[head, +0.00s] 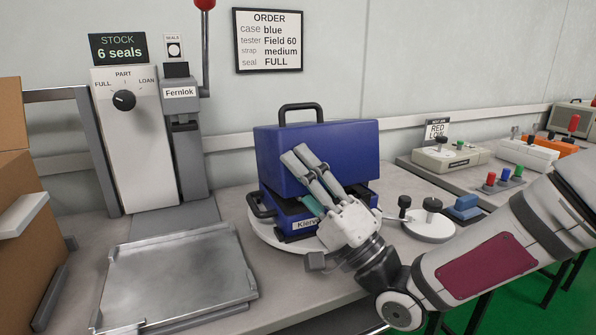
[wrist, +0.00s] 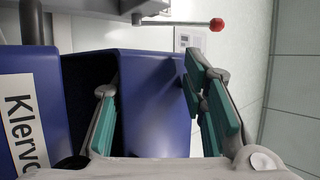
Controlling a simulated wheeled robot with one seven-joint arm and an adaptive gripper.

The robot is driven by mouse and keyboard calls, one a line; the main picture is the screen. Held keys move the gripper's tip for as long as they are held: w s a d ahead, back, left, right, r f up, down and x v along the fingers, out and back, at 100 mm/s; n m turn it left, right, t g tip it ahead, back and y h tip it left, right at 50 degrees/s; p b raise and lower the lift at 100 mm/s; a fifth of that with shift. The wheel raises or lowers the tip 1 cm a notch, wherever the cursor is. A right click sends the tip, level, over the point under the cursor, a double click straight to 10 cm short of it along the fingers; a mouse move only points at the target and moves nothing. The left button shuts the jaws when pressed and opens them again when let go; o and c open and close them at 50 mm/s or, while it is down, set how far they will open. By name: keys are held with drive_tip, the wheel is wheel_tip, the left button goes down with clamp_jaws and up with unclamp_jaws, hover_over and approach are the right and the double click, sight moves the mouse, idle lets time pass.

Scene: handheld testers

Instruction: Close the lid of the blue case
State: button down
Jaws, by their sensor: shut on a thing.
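The blue case (head: 280,215) sits on a round pale turntable (head: 262,237), its white label facing front. Its lid (head: 350,143) is raised at the back, with a black handle on top. A dark gap shows between the lid and the base at the right. The labelled case base (wrist: 38,110) shows at left. Much of the case's front is hidden by my gripper.
An empty metal tray (head: 178,275) lies at front left. The Fernlok press (head: 182,140) with a red-knobbed lever stands behind it. A cardboard box (head: 12,200) is at far left. Testers (head: 450,157) and coloured plungers (head: 503,178) are at right. An order sign (head: 268,40) hangs behind.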

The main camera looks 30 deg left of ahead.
drive_tip(key=shift+w+f, duration=0.1)
drive_tip(key=shift+f, duration=0.45)
drive_tip(key=c, duration=1.8)
unclamp_jaws()
drive_tip(key=shift+c, duration=0.2)
drive_tip(key=shift+r, duration=0.1)
drive_tip(key=v, duration=1.1)
drive_tip(key=shift+d, duration=0.45)
drive_tip(key=shift+c, duration=0.3)
